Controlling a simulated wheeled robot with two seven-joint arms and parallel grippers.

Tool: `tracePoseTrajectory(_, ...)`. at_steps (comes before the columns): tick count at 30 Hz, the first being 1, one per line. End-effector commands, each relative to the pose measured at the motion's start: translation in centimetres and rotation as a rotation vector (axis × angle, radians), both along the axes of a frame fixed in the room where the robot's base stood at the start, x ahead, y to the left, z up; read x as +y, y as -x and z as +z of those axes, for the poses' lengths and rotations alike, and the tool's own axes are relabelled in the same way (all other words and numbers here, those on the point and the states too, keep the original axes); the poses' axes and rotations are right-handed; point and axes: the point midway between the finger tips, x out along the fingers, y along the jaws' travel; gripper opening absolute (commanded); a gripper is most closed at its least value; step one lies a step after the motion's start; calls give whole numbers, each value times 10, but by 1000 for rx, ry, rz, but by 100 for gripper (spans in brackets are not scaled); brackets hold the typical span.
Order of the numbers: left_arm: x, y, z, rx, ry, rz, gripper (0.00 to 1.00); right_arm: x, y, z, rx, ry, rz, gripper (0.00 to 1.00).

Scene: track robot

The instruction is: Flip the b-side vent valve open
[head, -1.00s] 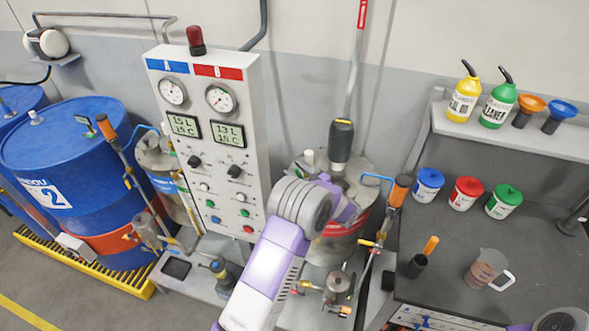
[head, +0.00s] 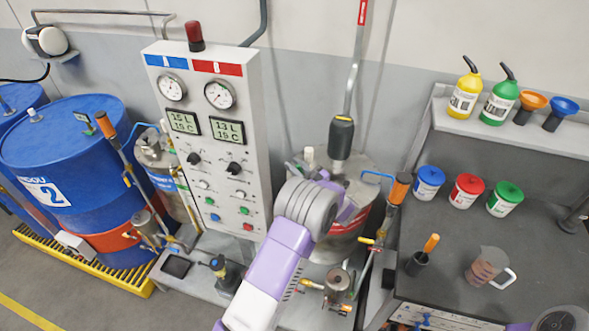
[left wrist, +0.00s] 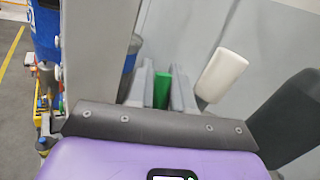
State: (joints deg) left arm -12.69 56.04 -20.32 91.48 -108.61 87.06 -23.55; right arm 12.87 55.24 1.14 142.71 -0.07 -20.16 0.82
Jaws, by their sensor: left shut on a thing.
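The B-side steel tank (head: 362,172) stands right of the control panel, and my left wrist covers part of its lid and front. My left gripper shows in the left wrist view (left wrist: 162,90), with its two grey fingers closed on a small green piece (left wrist: 161,88), which looks like the vent valve's handle. A white post (head: 309,155) rises from the lid and shows as a white block (left wrist: 221,75) right of the fingers. My right gripper is out of view.
The control panel (head: 258,140) stands close left of my arm. A dark mixer motor (head: 341,138) rises over the tank. An orange-handled wand (head: 400,188) is to the right. A dark bench (head: 465,245) carries coloured tubs and a jug.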

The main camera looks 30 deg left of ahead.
Motion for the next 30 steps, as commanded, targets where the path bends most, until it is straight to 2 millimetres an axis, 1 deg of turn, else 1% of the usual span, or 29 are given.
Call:
tracePoseTrajectory(1, -4, -1, -2, 11, -52, -3, 0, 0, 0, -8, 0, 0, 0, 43)
tracePoseTrajectory(3, -8, -2, -1, 28, -123, -2, 0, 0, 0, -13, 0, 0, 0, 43)
tracePoseTrajectory(9, -16, -4, 5, 68, -288, -1, 0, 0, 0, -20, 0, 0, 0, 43)
tracePoseTrajectory(14, -17, -4, 8, 80, -336, 1, 0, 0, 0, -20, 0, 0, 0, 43)
tracePoseTrajectory(22, -17, -4, 8, 79, -337, 2, 0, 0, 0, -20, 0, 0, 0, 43)
tracePoseTrajectory(23, -17, -4, 8, 80, -336, 1, 23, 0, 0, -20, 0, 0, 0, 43)
tracePoseTrajectory(24, -17, -4, 8, 80, -336, 1, 30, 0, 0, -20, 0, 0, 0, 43)
tracePoseTrajectory(26, -17, -4, 8, 79, -336, 0, 39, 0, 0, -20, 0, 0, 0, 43)
tracePoseTrajectory(27, -17, -4, 8, 79, -335, 0, 41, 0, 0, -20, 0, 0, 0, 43)
tracePoseTrajectory(30, -18, -5, 8, 78, -335, -2, 41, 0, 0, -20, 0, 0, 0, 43)
